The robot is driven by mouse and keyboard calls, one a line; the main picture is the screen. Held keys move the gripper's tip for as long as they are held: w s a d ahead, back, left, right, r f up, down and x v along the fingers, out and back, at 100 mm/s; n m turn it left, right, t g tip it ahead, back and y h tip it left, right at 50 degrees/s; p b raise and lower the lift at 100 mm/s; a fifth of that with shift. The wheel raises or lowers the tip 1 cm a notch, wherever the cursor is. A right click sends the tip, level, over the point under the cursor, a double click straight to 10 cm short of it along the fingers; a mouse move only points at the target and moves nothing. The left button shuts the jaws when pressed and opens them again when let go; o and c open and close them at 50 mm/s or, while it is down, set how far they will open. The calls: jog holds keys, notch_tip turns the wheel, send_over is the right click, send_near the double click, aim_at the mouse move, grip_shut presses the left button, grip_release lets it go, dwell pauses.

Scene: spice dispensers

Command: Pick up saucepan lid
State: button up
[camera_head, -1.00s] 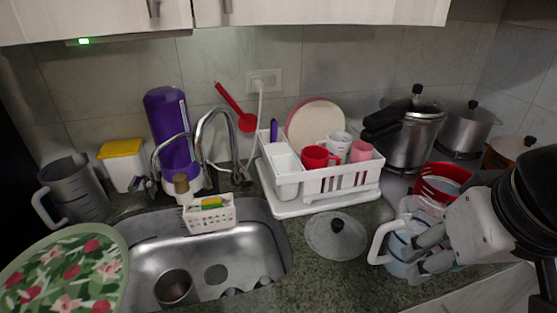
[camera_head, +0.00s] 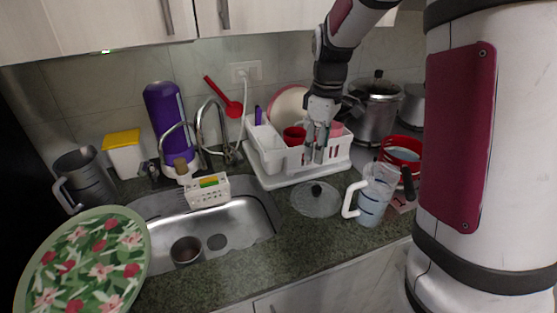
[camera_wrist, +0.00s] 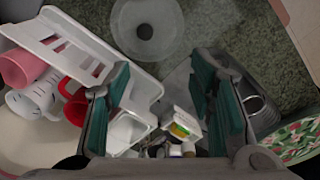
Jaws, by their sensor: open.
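The saucepan lid (camera_head: 316,199) is a round, clear glass disc with a dark knob at its middle. It lies flat on the green-grey counter, right of the sink and in front of the dish rack. In the wrist view the lid (camera_wrist: 146,28) is at the top, beyond the fingertips. My gripper (camera_head: 318,152) points down over the front of the dish rack, behind and above the lid and apart from it. In the wrist view its two teal-padded fingers (camera_wrist: 161,88) stand wide apart with nothing held between them.
A white dish rack (camera_head: 300,178) with cups and plates stands behind the lid. A clear measuring jug (camera_head: 374,197) stands close to its right. The sink (camera_head: 235,219) is to the left. Bare counter (camera_head: 290,248) lies in front of the lid.

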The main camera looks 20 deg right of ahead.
notch_tip(320, 180, down, 3)
jog(key=w+d+n, duration=0.1)
jog(key=w+d, duration=0.1)
jog(key=d, duration=0.1)
jog(key=p, duration=0.2)
send_over(317, 188)
jog(key=shift+g, duration=0.3)
jog(key=f, duration=0.8)
jog(key=shift+s+d, duration=0.2)
jog(key=shift+s, duration=0.1)
jog(key=shift+w+a+f+p, duration=0.1)
jog(key=shift+w+f+p, duration=0.1)
jog(key=shift+f, duration=1.4)
jog(key=shift+w+a+f+p, duration=0.1)
jog(key=shift+w+f+p, duration=0.1)
jog(key=shift+f, duration=1.35)
grip_shut()
